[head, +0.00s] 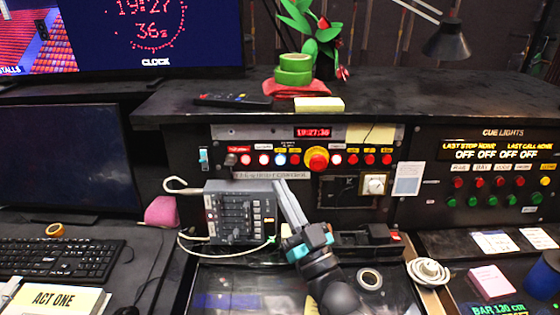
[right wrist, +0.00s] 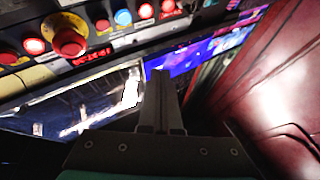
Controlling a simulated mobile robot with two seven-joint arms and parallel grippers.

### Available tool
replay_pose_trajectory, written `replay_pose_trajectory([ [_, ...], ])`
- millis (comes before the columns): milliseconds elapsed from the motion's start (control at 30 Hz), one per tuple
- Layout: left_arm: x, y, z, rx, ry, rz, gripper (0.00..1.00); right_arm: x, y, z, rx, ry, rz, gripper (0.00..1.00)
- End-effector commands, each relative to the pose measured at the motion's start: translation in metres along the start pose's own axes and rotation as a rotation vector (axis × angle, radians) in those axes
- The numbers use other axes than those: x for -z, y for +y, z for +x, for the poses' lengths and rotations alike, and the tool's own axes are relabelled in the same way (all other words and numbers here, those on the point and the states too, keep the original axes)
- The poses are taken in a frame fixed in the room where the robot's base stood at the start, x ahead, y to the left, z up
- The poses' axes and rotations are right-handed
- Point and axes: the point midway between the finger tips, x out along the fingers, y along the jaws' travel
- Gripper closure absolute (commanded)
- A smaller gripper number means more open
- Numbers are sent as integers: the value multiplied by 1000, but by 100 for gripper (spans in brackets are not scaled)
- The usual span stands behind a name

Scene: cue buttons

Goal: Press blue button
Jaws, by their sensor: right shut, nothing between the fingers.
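The blue button (head: 280,159) is a small pale blue lit button in the row on the back panel, left of a large red button with a yellow collar (head: 317,159). In the right wrist view the blue button (right wrist: 123,17) shows near the top, between red buttons. My right gripper (head: 279,183) is shut and empty, its fingers pointing up toward the panel. In the head view its tips appear just below the blue button; in the right wrist view the tips (right wrist: 161,72) are apart from it. My left gripper is in neither view.
Several red buttons, some lit, flank the blue one. A grey fader box (head: 241,214) stands left of my right gripper. A shelf ledge (head: 400,96) overhangs the panel.

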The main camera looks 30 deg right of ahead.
Motion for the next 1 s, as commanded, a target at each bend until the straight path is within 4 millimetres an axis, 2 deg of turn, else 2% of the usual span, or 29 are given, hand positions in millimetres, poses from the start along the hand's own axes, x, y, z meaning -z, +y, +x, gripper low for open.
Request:
replay_pose_trajectory([
  [433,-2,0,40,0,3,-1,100,-32,30,40,0,3,-2,100],
  [700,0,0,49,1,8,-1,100,-41,41,56,0,2,-2,100],
  [1000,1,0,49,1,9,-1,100,-42,42,58,0,1,-1,100],
])
